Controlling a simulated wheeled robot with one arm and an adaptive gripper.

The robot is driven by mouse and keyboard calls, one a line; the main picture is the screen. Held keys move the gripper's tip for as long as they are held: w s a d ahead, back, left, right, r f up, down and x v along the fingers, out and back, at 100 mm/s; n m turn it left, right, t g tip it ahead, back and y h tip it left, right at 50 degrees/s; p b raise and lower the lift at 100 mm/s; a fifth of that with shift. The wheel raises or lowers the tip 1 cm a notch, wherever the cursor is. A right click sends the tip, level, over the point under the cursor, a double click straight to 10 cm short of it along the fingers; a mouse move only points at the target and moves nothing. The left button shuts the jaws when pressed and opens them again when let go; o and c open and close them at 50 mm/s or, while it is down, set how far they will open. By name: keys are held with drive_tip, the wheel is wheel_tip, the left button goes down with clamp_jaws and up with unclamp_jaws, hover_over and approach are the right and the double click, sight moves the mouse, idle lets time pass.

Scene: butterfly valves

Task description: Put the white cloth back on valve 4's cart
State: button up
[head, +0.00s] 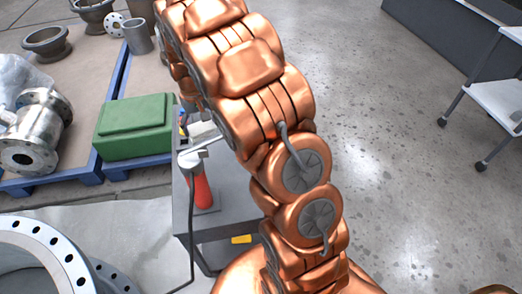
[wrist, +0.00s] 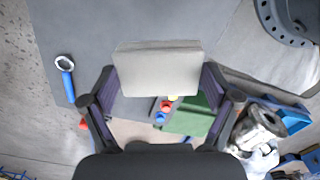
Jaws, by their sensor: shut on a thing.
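The white cloth (wrist: 158,68) is a flat, folded, pale pad between the fingers of my gripper (wrist: 160,92) in the wrist view. My gripper is shut on it and holds it over a dark grey surface that looks like a cart top. The grey cart (head: 238,200) stands under my arm in the head view, its top partly hidden by the arm. I see no readable valve number, so I cannot tell whether it is valve 4's cart. The gap between cloth and surface is unclear.
A blue-handled tool (wrist: 67,80) lies left on the grey surface. Small red, blue and yellow items (wrist: 166,106) show just past the cloth. A green box (head: 135,127) stands left of the cart. A flanged ring (head: 45,250) is front left.

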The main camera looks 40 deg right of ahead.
drive_tip(key=s+d+f+m+b, duration=0.2)
drive_tip(key=s+d+f+b, duration=0.1)
drive_tip(key=d, duration=0.6)
drive_tip(key=s+d+f+m+b, duration=0.2)
drive_tip(key=d+f+b, duration=0.2)
drive_tip(key=d, duration=0.5)
drive_tip(key=shift+d+f+p, duration=0.2)
drive_tip(key=shift+f+p, duration=0.55)
drive_tip(key=shift+f, duration=3.85)
drive_tip(key=shift+f, duration=0.15)
drive_tip(key=o, duration=0.8)
drive_tip(key=shift+c, duration=0.2)
wheel_tip(320, 180, up, 12)
drive_tip(key=b, duration=0.1)
